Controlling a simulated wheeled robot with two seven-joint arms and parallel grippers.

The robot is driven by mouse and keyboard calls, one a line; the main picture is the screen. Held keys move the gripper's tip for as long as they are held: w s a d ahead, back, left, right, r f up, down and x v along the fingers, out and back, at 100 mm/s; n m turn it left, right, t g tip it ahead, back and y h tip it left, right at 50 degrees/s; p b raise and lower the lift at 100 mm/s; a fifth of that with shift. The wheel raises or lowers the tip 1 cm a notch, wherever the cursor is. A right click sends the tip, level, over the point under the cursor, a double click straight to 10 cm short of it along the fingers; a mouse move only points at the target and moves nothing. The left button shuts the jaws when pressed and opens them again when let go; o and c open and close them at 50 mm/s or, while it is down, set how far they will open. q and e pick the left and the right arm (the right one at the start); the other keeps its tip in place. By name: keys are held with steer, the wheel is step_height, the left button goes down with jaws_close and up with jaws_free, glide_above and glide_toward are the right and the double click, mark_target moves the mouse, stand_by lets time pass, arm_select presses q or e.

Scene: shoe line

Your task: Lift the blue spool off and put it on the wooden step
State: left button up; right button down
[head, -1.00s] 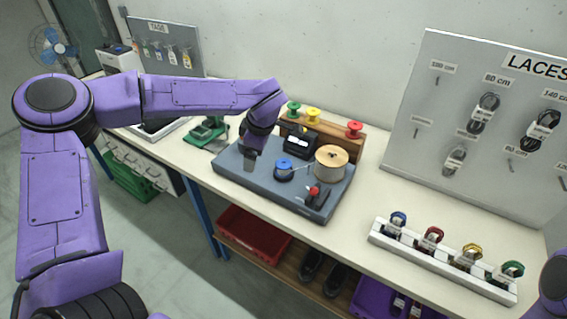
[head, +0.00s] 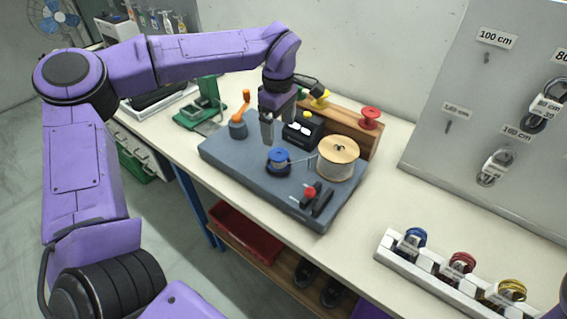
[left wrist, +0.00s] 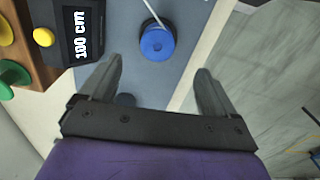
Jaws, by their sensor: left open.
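The blue spool (head: 279,156) sits on a dark holder on the grey board, in front of the black box. In the left wrist view the blue spool (left wrist: 157,43) lies ahead of the fingers, with a pale cord or rod running from it. My left gripper (head: 268,136) points down just above and left of the spool; its fingers (left wrist: 158,90) are spread and empty. The wooden step (head: 340,122) stands behind the board and carries a yellow spool (head: 320,99) and a red spool (head: 370,117). My arm hides its left end. In the left wrist view a green spool (left wrist: 13,75) also shows there.
A large tan spool (head: 338,158) stands right of the blue spool. A black box (head: 303,131) and an orange-handled device (head: 240,118) stand close to my gripper. A red-knobbed clamp (head: 313,196) is at the board's front. A white lace rack (head: 430,266) is at right.

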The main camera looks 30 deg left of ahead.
arm_select(q)
glide_above(278, 154)
step_height(278, 154, down, 6)
steer(key=shift+w+d+r+p, duration=0.15)
steer(key=shift+r+p, duration=0.1)
steer(key=shift+p, duration=0.2)
steer(key=shift+f, duration=0.35)
step_height(278, 154, down, 4)
steer(key=shift+f+p, duration=0.15)
steer(key=shift+p, duration=0.65)
steer(key=shift+f, duration=0.35)
steer(key=shift+r, duration=0.1)
steer(key=c, duration=1.3)
